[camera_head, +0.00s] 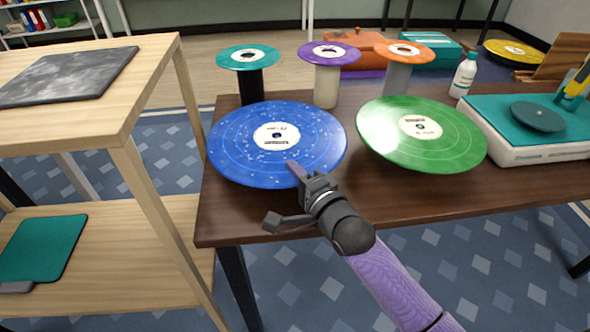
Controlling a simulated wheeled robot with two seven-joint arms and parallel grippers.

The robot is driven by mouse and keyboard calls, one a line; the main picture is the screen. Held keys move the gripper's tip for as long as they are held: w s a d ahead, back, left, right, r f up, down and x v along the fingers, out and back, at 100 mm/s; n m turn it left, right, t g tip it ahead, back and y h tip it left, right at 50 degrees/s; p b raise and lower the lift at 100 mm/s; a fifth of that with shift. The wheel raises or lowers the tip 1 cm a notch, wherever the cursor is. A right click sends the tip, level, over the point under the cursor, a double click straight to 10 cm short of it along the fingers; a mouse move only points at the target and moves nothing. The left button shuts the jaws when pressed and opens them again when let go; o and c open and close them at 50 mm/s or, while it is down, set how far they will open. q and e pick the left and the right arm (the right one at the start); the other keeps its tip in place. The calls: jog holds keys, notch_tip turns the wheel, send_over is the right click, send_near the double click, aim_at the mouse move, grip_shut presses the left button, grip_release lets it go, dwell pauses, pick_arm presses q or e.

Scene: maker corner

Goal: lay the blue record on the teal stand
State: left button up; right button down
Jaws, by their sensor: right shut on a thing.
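The blue record (237,137) is a large speckled disc with a cream label, at the table's left end. My right gripper (302,178) is shut on its near rim. What lies under the record is hidden, so I cannot tell whether it touches anything. Behind it, a small teal disc-topped stand (233,58) with a pale label rises on a black post. At the right, a white-based unit with a teal top (487,112) carries a dark teal round platter (538,117). I cannot tell which of these the task calls the teal stand. My left gripper is out of view.
A green record (388,143) is close on the right of the blue one. Purple-topped (329,54) and orange-topped (407,54) posts stand behind. A white bottle (464,75) is near the unit. A wooden shelf (140,135) stands left, with a gap before the dark table (330,215).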

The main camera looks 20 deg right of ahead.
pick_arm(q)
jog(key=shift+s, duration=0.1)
pick_arm(e)
jog(key=shift+f, duration=0.15)
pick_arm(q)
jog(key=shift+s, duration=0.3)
pick_arm(e)
jog(key=c, duration=1)
grip_release()
jog(key=shift+s+p, duration=0.35)
pick_arm(q)
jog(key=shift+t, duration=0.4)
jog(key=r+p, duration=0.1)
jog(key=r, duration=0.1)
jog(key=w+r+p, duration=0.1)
jog(key=p, duration=0.1)
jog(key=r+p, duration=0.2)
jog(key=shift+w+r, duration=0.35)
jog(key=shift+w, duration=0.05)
pick_arm(e)
jog(key=s, duration=0.3)
jog(key=s+d, duration=0.1)
jog(key=s, duration=0.6)
jog(key=shift+s+d, duration=0.1)
jog(key=shift+d, duration=0.3)
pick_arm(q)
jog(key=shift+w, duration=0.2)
